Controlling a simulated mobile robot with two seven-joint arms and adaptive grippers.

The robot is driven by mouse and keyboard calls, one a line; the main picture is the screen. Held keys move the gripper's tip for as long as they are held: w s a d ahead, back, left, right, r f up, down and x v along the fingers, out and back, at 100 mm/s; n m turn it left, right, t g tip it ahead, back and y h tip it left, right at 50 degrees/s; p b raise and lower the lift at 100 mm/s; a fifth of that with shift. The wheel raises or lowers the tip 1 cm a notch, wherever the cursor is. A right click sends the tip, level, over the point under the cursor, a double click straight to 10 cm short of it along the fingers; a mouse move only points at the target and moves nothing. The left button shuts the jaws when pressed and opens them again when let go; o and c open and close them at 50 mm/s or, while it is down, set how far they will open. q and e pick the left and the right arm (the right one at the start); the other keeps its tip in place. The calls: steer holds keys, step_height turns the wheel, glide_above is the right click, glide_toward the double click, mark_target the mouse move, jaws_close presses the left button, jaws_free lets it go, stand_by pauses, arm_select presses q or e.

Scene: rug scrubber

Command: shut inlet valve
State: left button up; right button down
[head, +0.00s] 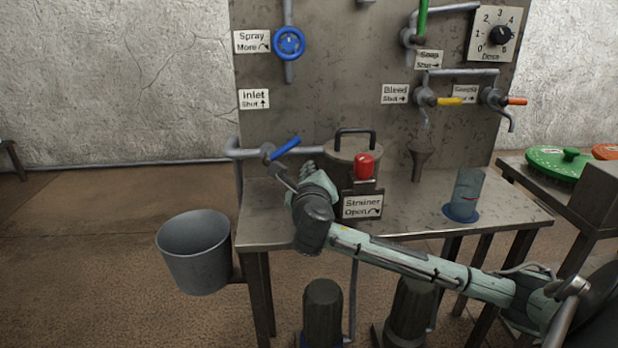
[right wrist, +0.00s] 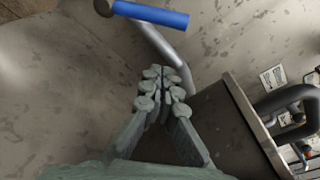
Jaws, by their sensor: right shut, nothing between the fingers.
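The inlet valve has a blue lever (head: 285,147) on a grey pipe at the left of the bench. The lever slants up to the right in the head view. The sign "Inlet Shut" (head: 254,99) above it has an arrow pointing up. My right gripper (head: 308,168) is shut and empty, just below and right of the lever. In the right wrist view the closed fingertips (right wrist: 157,72) lie below the blue lever (right wrist: 152,14) with a visible gap. My left gripper is out of view.
The strainer (head: 352,158), with a black handle and red knob (head: 364,166), stands right of my gripper. A blue spray wheel (head: 289,43) is on the panel above. A grey bucket (head: 194,250) hangs at the bench's left side. A funnel (head: 423,157) stands farther right.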

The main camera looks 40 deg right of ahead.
mark_target(283, 150)
steer(key=x, duration=0.3)
steer(key=shift+w+d+f, duration=0.1)
steer(key=shift+w+d, duration=0.2)
steer(key=shift+w+a+r, duration=0.15)
steer(key=shift+a+r, duration=0.75)
steer(key=shift+r, duration=0.25)
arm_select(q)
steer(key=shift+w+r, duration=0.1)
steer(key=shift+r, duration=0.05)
arm_select(e)
steer(key=shift+a+r, duration=0.35)
steer(key=shift+r, duration=0.1)
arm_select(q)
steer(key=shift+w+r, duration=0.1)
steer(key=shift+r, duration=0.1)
